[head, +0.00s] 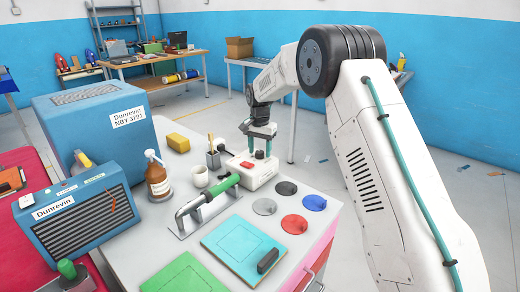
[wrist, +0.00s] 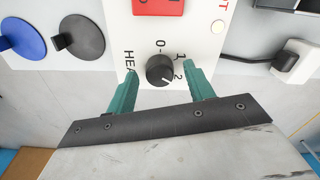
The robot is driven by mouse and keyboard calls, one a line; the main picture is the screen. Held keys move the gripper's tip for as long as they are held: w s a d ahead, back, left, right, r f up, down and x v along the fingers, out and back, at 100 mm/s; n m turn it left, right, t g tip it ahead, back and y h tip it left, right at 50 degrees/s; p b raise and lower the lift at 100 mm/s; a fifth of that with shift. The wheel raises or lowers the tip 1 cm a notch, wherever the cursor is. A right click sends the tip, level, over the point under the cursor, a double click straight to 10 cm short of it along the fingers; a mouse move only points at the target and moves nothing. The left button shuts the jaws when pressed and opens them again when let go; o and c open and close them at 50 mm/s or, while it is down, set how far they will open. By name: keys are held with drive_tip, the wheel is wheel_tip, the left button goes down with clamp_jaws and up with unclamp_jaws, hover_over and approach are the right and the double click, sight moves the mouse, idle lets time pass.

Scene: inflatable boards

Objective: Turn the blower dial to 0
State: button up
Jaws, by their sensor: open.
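The blower dial (wrist: 160,70) is a round black knob on a white panel (wrist: 205,40) marked 0, 1 and 2. A pale line on the knob appears to face its lower right, towards the 2. In the head view the white control box (head: 250,180) stands on the bench, with a red switch beside the knob. My gripper (wrist: 161,67) is open, with one teal finger on each side of the dial and a gap showing on both sides. In the head view my gripper (head: 262,150) points down over the box, and its fingers partly hide the dial.
Grey, blue and red discs (head: 286,188) lie right of the box. A pen cup (head: 213,159), white mug (head: 199,175) and green-handled tool (head: 210,200) are close on the left. A black plug and cable (wrist: 262,58) lie beside the panel.

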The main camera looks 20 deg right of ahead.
drive_tip(key=c, duration=1)
